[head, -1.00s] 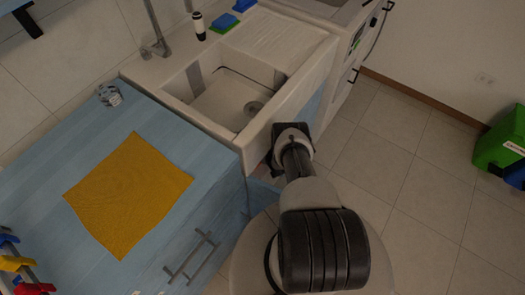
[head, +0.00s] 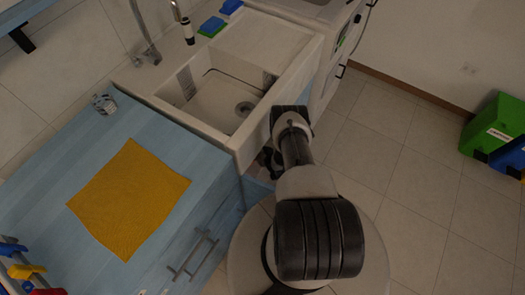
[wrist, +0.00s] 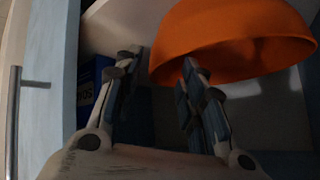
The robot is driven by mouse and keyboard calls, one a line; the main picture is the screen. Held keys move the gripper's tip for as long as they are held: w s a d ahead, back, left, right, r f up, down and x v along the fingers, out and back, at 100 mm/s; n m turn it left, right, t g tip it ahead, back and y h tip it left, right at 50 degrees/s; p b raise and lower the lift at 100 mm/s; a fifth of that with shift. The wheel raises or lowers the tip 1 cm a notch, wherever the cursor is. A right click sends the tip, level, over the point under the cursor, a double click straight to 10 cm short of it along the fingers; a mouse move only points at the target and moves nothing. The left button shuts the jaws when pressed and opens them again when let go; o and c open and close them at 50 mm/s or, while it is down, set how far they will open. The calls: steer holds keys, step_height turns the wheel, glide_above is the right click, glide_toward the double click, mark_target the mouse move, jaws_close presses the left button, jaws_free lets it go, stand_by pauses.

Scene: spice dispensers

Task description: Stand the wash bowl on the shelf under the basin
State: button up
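The wash bowl (wrist: 235,35) is orange and fills the upper right of the wrist view, its rim seen from the open side. My gripper (wrist: 162,62) has its two fingers apart. The right finger overlaps the bowl's rim in the picture, and the left finger is beside the bowl's left edge. I cannot tell whether either finger touches it. In the head view my gripper (head: 268,160) is low at the front of the basin (head: 222,103), mostly hidden by my wrist and the basin's front. The bowl does not show there, and the shelf cannot be made out clearly.
In the wrist view a dark blue box (wrist: 90,92) stands left of the fingers, beside a pale blue panel with a bar handle (wrist: 15,120). The blue counter (head: 190,165) with a yellow cloth (head: 128,198) is left of my arm.

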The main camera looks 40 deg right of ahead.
steer(key=shift+p+v, duration=0.6)
steer(key=shift+v, duration=1.55)
